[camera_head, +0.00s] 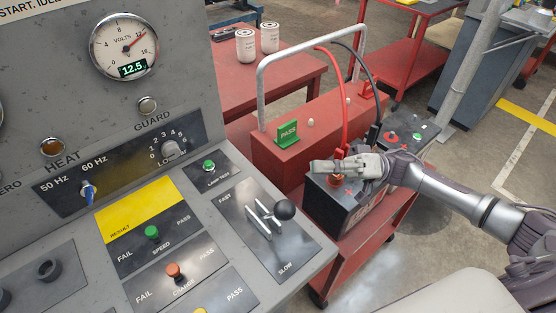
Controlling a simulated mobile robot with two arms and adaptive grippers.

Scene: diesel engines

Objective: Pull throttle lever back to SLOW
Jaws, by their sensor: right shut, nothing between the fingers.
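The throttle lever (271,216) stands on a dark plate (250,247) at the right of the sloped console. It is a metal lever with a round black knob (285,209). The plate reads FAST at its upper end and SLOW at its lower end. The lever stands about midway along the plate. My right gripper (322,168) is shut and empty, above and to the right of the knob and clear of it. In the picture it overlaps a battery (330,205) on a red cart. Whether it touches the battery I cannot tell. My left gripper is not in view.
The console (215,70) carries a voltmeter (124,46) reading 12.5, a HEAT light and several knobs and buttons. A red box (275,160) with a green PASS tag, cables (344,90) and a metal handle stand behind the lever. A red table holds two white canisters.

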